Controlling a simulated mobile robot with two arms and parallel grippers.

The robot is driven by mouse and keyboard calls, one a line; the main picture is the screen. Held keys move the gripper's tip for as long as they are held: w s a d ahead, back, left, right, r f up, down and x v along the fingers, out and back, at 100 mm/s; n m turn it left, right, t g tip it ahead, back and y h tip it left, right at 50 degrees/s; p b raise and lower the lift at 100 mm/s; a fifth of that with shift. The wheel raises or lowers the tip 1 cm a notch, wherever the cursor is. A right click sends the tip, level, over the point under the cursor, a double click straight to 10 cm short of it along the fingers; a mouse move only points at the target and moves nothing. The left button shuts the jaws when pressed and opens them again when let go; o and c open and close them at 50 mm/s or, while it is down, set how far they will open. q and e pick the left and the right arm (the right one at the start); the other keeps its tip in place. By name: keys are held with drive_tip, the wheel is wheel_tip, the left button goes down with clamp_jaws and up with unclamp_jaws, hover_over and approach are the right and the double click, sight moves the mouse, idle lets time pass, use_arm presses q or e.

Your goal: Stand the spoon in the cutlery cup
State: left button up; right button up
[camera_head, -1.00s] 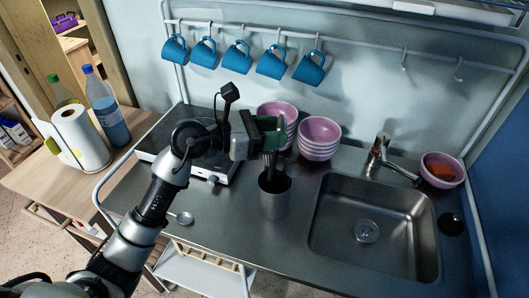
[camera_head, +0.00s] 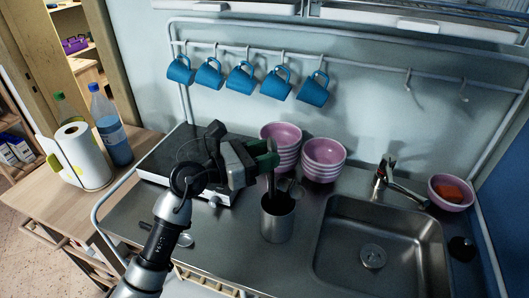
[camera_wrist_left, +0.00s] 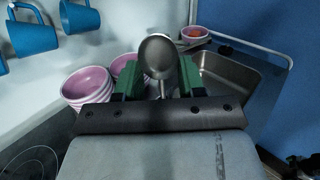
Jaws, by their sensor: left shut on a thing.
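My left gripper (camera_head: 266,160) is above the steel cutlery cup (camera_head: 278,222), its green fingers shut. In the left wrist view, a spoon's metal bowl (camera_wrist_left: 157,57) shows upright at the fingers, so the gripper appears shut on this spoon. A thin dark handle hangs below the fingers toward the cup's mouth; I cannot tell if it touches the cup. Small rounded utensil ends (camera_head: 296,190) show above the cup's rim. A round utensil end (camera_head: 185,240) lies on the counter at the left, partly behind my arm. My right gripper is not in view.
Pink bowl stacks (camera_head: 323,160) stand behind the cup. The sink (camera_head: 370,235) and tap (camera_head: 385,175) are to the right, with another pink bowl (camera_head: 450,190) beyond. Blue mugs (camera_head: 240,78) hang above. The hob (camera_head: 165,165) is left of the gripper.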

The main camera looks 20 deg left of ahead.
use_arm(q)
drive_tip(key=shift+f+b, duration=3.4)
drive_tip(key=shift+f, duration=0.95)
drive_tip(key=o, duration=1)
drive_tip(key=b, duration=0.4)
approach(269, 182)
drive_tip(key=shift+v, duration=0.95)
drive_tip(key=shift+w, duration=0.15)
